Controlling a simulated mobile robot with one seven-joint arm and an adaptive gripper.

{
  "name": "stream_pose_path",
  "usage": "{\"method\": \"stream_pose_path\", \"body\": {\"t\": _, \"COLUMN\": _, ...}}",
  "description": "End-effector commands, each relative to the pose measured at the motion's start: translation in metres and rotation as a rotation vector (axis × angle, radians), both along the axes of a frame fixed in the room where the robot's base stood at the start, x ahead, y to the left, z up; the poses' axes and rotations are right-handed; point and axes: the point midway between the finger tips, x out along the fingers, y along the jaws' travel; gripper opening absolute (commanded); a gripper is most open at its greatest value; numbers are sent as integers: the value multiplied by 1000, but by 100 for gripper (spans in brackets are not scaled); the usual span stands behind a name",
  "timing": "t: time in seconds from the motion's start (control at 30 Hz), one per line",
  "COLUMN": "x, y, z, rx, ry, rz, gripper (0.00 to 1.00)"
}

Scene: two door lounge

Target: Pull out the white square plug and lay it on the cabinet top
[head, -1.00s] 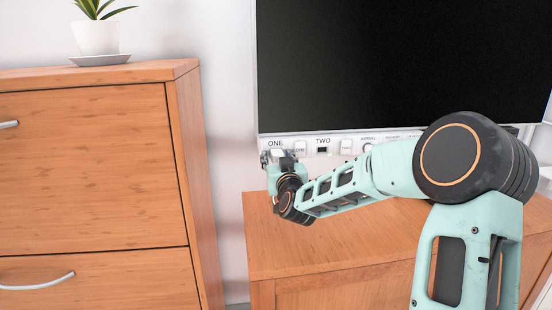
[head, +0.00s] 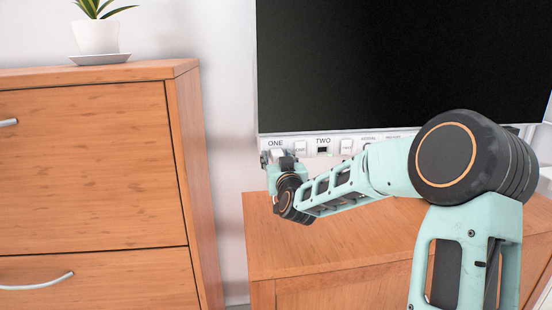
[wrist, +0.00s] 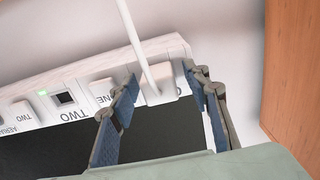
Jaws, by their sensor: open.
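The white square plug (wrist: 160,88), with a white cable (wrist: 138,40) running from it, sits against the white socket strip (wrist: 165,47) in the wrist view. In the head view it shows at the strip's left end under the label ONE, partly covered by my gripper (head: 279,158). In the wrist view my gripper (wrist: 161,77) is open, with one blue-padded finger on each side of the plug. The cabinet top (head: 345,235) is bare wood below the strip.
A dark screen (head: 400,65) stands directly above the strip. A white block marked ONE (wrist: 101,91) and a dark port (wrist: 64,98) marked TWO lie beside the plug. A tall wooden drawer unit (head: 95,170) with a potted plant (head: 96,35) stands left.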

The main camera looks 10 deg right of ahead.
Motion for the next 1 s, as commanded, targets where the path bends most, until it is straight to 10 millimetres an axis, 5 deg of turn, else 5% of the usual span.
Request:
{"method": "stream_pose_path", "body": {"t": 0.07, "x": 0, "y": 0, "z": 0, "rx": 0, "ry": 0, "rz": 0, "gripper": 44}}
{"method": "stream_pose_path", "body": {"t": 0.47, "x": 0, "y": 0, "z": 0, "rx": 0, "ry": 0, "rz": -1, "gripper": 0}}
{"method": "stream_pose_path", "body": {"t": 1.0, "x": -12, "y": -1, "z": 0, "rx": -1, "ry": 0, "rz": -1, "gripper": 0}}
